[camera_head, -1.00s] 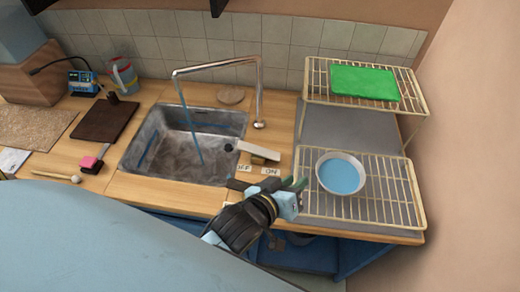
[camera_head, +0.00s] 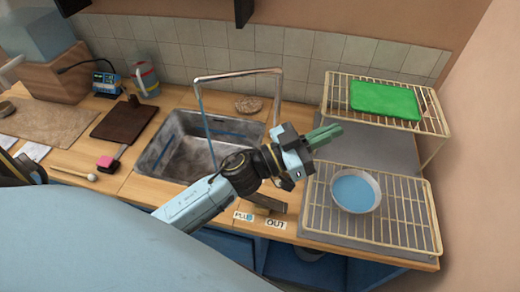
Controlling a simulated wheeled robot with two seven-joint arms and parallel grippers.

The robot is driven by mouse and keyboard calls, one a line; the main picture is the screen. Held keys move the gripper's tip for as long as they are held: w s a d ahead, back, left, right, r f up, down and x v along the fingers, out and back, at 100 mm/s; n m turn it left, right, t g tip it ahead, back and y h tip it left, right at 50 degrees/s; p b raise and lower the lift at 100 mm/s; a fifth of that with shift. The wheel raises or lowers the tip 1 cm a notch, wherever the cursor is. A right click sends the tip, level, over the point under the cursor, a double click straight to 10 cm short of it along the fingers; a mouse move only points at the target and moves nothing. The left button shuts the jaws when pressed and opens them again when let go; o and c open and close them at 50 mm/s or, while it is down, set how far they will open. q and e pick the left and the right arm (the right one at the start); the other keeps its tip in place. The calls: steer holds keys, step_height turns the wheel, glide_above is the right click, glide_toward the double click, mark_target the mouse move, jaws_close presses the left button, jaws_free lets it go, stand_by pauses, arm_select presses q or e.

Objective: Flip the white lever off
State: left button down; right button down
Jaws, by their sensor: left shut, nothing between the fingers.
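The white lever is hidden behind my left arm and gripper at the right side of the sink. A dark wooden piece (camera_head: 265,203) shows below my gripper, beside two small labels (camera_head: 275,223) on the counter edge that are hard to read. My left gripper (camera_head: 326,135) is shut and empty, its green fingertips pointing right above the grey mat. The tall metal faucet (camera_head: 235,74) stands behind the sink (camera_head: 180,150). A thin blue stream (camera_head: 208,135) hangs from its spout into the basin. My right gripper is not in view.
At right, a wire rack holds a bowl (camera_head: 355,190) of blue, and a raised rack (camera_head: 335,100) holds a green slab (camera_head: 385,100). A dark board (camera_head: 123,120), pink block (camera_head: 105,162) and mallet (camera_head: 75,174) lie left of the sink. The wall (camera_head: 480,170) closes the right side.

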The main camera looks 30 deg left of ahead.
arm_select(q)
steer(key=w+a+f+m+g+y, duration=0.1)
steer(key=a+f+m+g+y, duration=0.2)
steer(key=a+g, duration=0.4)
steer(key=a+f+m+g+y, duration=0.3)
steer(key=a+g, duration=0.4)
steer(key=a, duration=0.7)
steer(key=shift+w+f+m+g+y, duration=0.3)
steer(key=shift+w+m+y, duration=0.15)
steer(key=shift+y, duration=0.75)
